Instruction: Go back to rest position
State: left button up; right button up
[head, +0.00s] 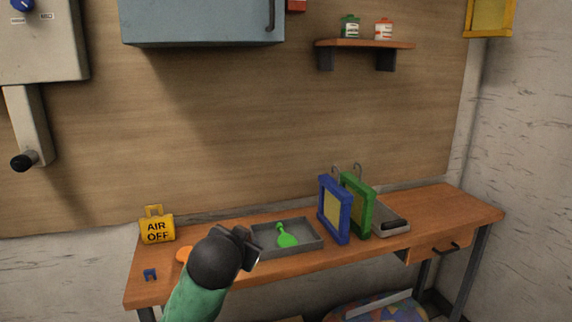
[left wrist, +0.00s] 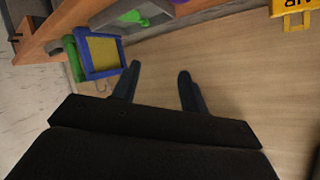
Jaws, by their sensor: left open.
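My left arm comes up from the bottom in the head view, green with a dark wrist. Its gripper (head: 246,246) is in front of the grey tray's left side. In the left wrist view the two fingers of my left gripper (left wrist: 157,82) are spread apart with nothing between them, only the wooden wall panel behind. My right gripper is not in view.
A small blue clip (head: 150,273) lies at the front left. A grey cabinet (head: 200,22) hangs above.

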pick_arm(q)
jog(key=s+a+f+n+g+p, duration=0.1)
jog(key=s+a+f+g, duration=0.15)
jog(key=s+f, duration=0.85)
jog(key=s+a+f+n+g+p, duration=0.15)
jog(key=s+f+g, duration=0.45)
jog(key=f, duration=1)
jog(key=s+f, duration=0.4)
jog(key=s, duration=0.3)
jog(key=s+f+g, duration=0.1)
jog(key=s+f, duration=0.3)
jog(key=s, duration=0.3)
jog(key=s+f+n+g, duration=0.1)
jog(key=s+f, duration=0.3)
jog(key=s, duration=0.3)
jog(key=shift+d+h, duration=0.15)
jog(key=shift+h, duration=0.15)
